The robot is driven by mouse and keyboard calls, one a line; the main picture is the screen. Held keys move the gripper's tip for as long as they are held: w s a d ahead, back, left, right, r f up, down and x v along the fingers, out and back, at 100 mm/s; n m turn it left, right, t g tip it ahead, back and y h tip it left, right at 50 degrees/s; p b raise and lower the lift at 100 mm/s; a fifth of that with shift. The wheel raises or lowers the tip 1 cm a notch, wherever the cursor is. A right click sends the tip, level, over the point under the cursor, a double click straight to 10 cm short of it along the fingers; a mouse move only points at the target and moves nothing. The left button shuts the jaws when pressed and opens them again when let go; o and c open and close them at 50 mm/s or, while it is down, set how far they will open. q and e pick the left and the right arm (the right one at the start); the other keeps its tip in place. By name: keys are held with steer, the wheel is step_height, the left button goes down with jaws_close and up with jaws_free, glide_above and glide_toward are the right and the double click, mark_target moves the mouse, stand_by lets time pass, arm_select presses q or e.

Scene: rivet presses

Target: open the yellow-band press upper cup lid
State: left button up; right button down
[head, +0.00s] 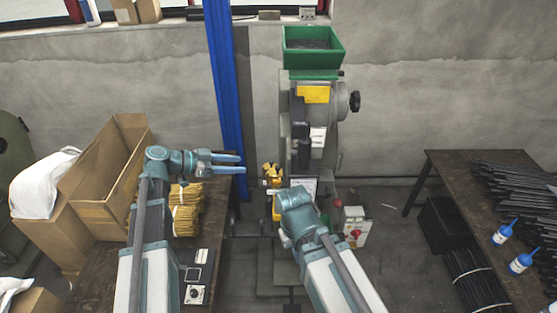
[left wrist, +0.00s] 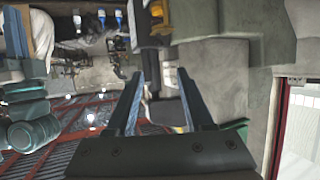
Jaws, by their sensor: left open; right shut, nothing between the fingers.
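The press (head: 302,130) stands in the middle of the head view with a yellow plate (head: 313,94) on its upper front. A green open-topped hopper (head: 313,60) with dark contents sits on top. Small yellow parts (head: 272,172) show low at its left side. I cannot make out a separate cup lid. My left gripper (head: 243,163) is open and empty, left of the press, pointing right. In the left wrist view its fingers (left wrist: 160,75) are apart with nothing held. My right gripper (head: 295,200) is in front of the lower press; its fingers are hidden.
A blue post (head: 228,85) stands left of the press. Cardboard boxes (head: 110,175) and yellow bundles (head: 185,208) are on the left table.

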mark_target(277, 167)
arm_select(q)
steer(key=b+x, duration=0.1)
steer(key=x, duration=0.3)
steer(key=b+x, duration=0.2)
steer(key=x, duration=0.2)
steer(key=b+x, duration=0.2)
steer(key=x, duration=0.2)
steer(key=shift+d+f, duration=0.2)
steer(key=shift+f, duration=0.2)
steer(key=shift+w+d+f, duration=0.15)
steer(key=shift+w+d, duration=0.05)
steer(key=shift+d, duration=0.35)
jaws_close()
